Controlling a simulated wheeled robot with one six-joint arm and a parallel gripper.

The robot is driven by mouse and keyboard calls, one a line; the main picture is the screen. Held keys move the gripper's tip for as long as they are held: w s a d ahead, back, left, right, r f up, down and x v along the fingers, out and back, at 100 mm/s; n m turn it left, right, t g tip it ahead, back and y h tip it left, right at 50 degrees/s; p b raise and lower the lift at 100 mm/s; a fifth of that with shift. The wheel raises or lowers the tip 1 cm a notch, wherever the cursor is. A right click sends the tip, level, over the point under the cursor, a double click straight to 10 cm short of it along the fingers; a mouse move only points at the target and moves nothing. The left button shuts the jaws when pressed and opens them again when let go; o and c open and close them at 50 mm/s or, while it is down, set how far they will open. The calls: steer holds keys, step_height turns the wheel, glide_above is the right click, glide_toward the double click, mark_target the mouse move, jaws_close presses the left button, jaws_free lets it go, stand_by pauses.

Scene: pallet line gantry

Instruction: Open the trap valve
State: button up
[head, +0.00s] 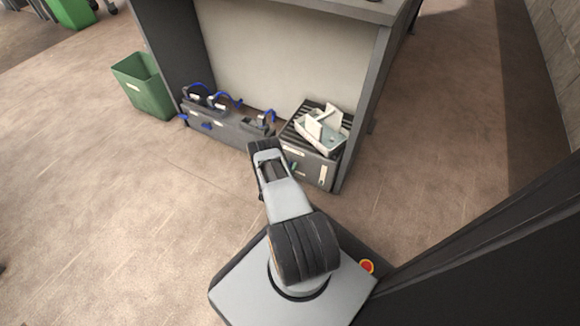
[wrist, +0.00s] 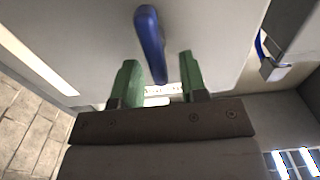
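In the wrist view a blue lever handle (wrist: 150,45) stands out from a pale grey panel (wrist: 215,25). I take it for the trap valve's handle. My gripper (wrist: 158,74) is open, its two green fingers on either side of the handle's lower end, with gaps visible on both sides. In the head view a dark grey unit (head: 232,136) with several blue levers and hoses sits under the bench. The arm's end reaches its right part, and the fingertips are hidden there. I cannot tell which lever in the head view is the one between the fingers.
A dark box (head: 312,168) with a white tray (head: 322,132) on top stands right of the unit. The bench's side panel (head: 366,100) rises beside it. A green bin (head: 146,88) stands at the left. The floor at the left front is clear.

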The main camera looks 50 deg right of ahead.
steer(key=shift+d, duration=0.35)
jaws_close()
steer(key=shift+a, duration=0.15)
